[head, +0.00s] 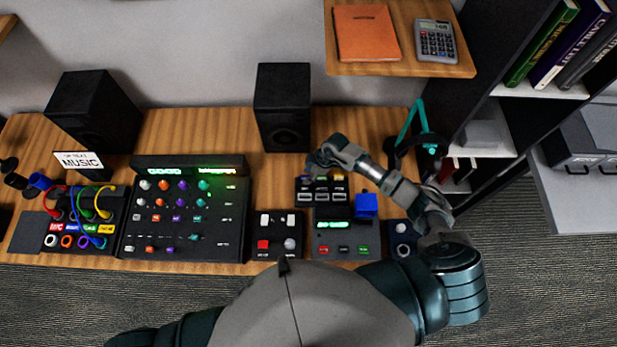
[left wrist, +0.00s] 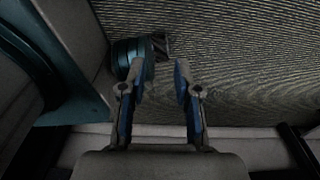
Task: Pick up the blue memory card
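A blue block-like piece (head: 366,205), which looks like the blue memory card, sits at the right side of the small grey device (head: 334,240) with a green display. Behind that device is a dark slotted unit (head: 320,197) with small coloured pieces along its back edge. My right gripper (head: 318,164) is over the back of this slotted unit, to the left of and behind the blue piece, apart from it. Its fingers are too small to tell open from shut. My left gripper (left wrist: 160,70) shows in the left wrist view, fingers apart and empty, above the floor.
A black mixer (head: 188,218), a patch box with coloured cables (head: 80,218) and a small button box (head: 277,236) stand along the wooden desk (head: 215,122). Two speakers (head: 284,105) (head: 95,108) stand behind. A teal-and-black headphone stand (head: 415,130) is right of my right forearm.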

